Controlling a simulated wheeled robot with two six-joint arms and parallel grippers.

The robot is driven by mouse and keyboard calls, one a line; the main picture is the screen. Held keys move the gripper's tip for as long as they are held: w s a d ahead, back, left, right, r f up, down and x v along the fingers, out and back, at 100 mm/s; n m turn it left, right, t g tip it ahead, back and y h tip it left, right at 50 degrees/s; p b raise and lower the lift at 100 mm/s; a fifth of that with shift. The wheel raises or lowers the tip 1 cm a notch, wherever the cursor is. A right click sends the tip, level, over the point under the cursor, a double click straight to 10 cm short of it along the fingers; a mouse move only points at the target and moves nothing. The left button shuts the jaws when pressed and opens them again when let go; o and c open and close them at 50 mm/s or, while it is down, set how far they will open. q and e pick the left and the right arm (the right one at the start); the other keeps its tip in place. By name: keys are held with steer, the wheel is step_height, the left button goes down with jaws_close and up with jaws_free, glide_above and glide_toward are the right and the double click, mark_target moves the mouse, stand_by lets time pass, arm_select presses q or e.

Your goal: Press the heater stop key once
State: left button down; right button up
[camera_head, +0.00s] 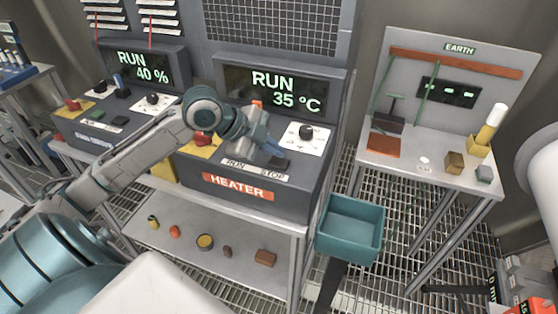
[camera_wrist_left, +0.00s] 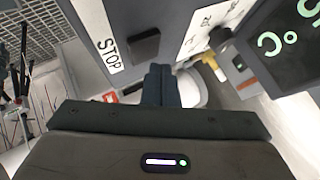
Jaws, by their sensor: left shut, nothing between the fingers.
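The heater console (camera_head: 252,185) stands in the middle of the head view, with an orange HEATER label and a display (camera_head: 273,88) reading RUN 35 °C. A white strip (camera_head: 253,168) on its sloping front carries the words RUN and STOP. The dark stop key (camera_head: 280,163) lies by the word STOP. In the wrist view the key (camera_wrist_left: 145,44) is a black block beside the STOP lettering (camera_wrist_left: 109,56). My left gripper (camera_head: 276,151) is shut and empty, its fingertips (camera_wrist_left: 160,72) close to the key. I cannot tell whether they touch it. The run key is hidden behind my left arm.
A white-faced dial (camera_head: 306,133) sits right of the stop key. A red knob on a yellow plate (camera_head: 202,143) is to the left, partly behind my arm. A second console (camera_head: 130,95) reads RUN 40 %. A teal bin (camera_head: 350,228) and the EARTH bench (camera_head: 430,165) stand right.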

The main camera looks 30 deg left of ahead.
arm_select(q)
steer(key=shift+f, duration=0.1)
steer(key=shift+f, duration=0.3)
steer(key=shift+f, duration=0.3)
stand_by(0.6)
steer(key=shift+f+b, duration=0.2)
steer(key=shift+b, duration=0.15)
steer(key=shift+r, duration=0.15)
steer(key=shift+r+p, duration=0.7)
steer(key=shift+p, duration=0.1)
